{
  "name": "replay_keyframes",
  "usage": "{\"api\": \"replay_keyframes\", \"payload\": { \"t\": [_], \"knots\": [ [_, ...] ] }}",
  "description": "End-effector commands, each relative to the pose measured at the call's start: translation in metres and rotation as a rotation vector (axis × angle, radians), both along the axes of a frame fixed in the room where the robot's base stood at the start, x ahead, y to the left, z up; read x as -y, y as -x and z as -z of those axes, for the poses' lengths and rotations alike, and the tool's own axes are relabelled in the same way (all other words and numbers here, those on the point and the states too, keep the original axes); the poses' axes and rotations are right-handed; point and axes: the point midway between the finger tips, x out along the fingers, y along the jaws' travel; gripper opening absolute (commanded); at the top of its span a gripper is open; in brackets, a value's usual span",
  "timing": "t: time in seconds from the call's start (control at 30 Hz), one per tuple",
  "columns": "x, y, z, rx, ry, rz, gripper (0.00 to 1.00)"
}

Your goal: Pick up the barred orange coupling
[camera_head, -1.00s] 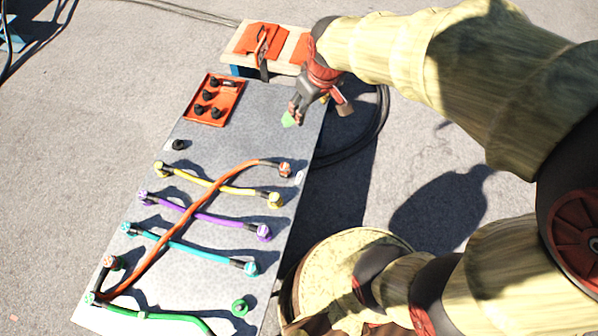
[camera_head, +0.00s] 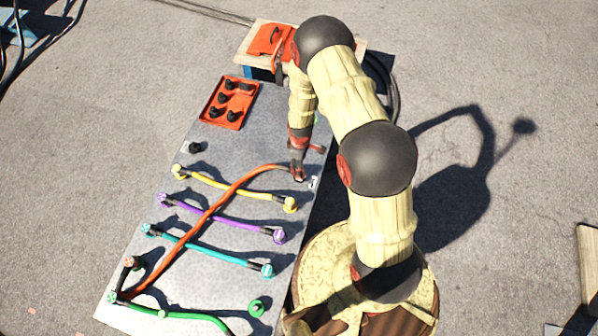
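A thick orange cable (camera_head: 207,217) crosses the grey panel diagonally. Its upper-right end runs to a coupling under my gripper (camera_head: 298,175). That coupling is mostly hidden by the fingers. Its other end has a coupling (camera_head: 131,263) at the panel's lower left. The bar marking is too small to read now on either end. My gripper points down at the upper-right end, at or just above the coupling. Whether the fingers touch it or are closed on it cannot be told.
A small white tag (camera_head: 312,183) lies beside my gripper.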

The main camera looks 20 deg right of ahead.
Motion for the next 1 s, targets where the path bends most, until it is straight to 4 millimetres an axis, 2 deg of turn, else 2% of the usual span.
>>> {"api": "replay_keyframes", "payload": {
  "t": [0.2,0.47,0.73,1.0],
  "knots": [
    [0.000,0.004,0.025,-0.006,0.000,-0.013,0.56],
    [-0.002,0.002,0.045,-0.005,0.000,-0.012,0.56],
    [-0.004,-0.002,0.082,-0.005,0.000,-0.011,0.56],
    [-0.004,-0.002,0.086,-0.004,0.000,-0.011,0.56]
  ]
}}
